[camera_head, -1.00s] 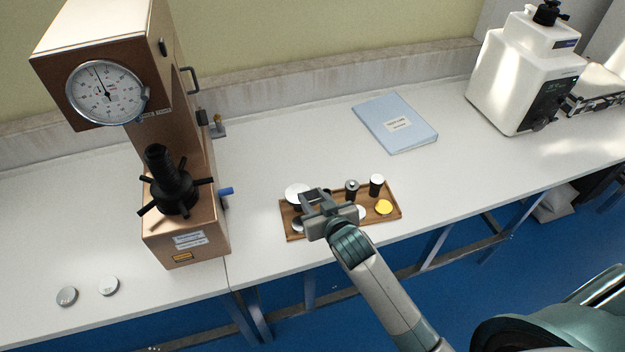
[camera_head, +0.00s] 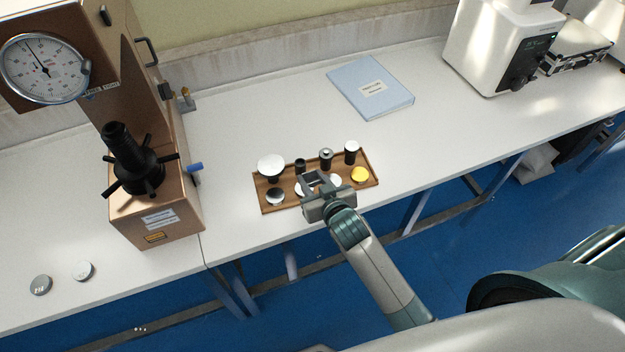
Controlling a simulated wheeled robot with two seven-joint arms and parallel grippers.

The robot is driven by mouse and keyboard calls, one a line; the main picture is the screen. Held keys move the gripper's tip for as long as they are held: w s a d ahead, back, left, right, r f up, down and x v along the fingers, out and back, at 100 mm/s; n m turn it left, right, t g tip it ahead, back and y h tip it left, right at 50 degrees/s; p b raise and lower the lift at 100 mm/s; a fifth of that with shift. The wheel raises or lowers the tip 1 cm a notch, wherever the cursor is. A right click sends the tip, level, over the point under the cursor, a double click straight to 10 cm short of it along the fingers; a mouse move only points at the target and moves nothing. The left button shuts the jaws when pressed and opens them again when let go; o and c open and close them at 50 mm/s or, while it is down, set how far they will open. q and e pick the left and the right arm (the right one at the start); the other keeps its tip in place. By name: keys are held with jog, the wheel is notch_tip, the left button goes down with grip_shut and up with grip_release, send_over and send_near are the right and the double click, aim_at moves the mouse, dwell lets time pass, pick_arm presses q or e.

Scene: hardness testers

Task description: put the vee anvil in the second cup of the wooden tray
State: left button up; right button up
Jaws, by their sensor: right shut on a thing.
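The wooden tray (camera_head: 371,186) lies on the white bench and holds two rows of round pieces. My right gripper (camera_head: 313,181) is over the front middle of the tray. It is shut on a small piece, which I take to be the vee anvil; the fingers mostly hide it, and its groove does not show. The gripper partly covers the front row. Behind it in the back row stand a wide white-topped piece (camera_head: 271,164), a short dark piece (camera_head: 300,166), a dark post (camera_head: 326,159) and a white-topped dark cylinder (camera_head: 351,152). My left gripper is out of view.
A brown hardness tester (camera_head: 165,195) with a dial stands left of the tray. A blue folder (camera_head: 371,87) lies behind. Two loose discs (camera_head: 84,271) lie at front left.

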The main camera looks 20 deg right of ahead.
aim_at(301, 160)
jog(key=shift+w+a+f+b, duration=0.1)
jog(key=shift+w+f+b, duration=0.1)
jog(key=shift+w+b, duration=1.25)
jog(key=shift+w+a, duration=0.1)
jog(key=shift+w, duration=2.75)
jog(key=shift+w+r, duration=0.1)
jog(key=shift+p, duration=0.45)
jog(key=shift+f, duration=0.65)
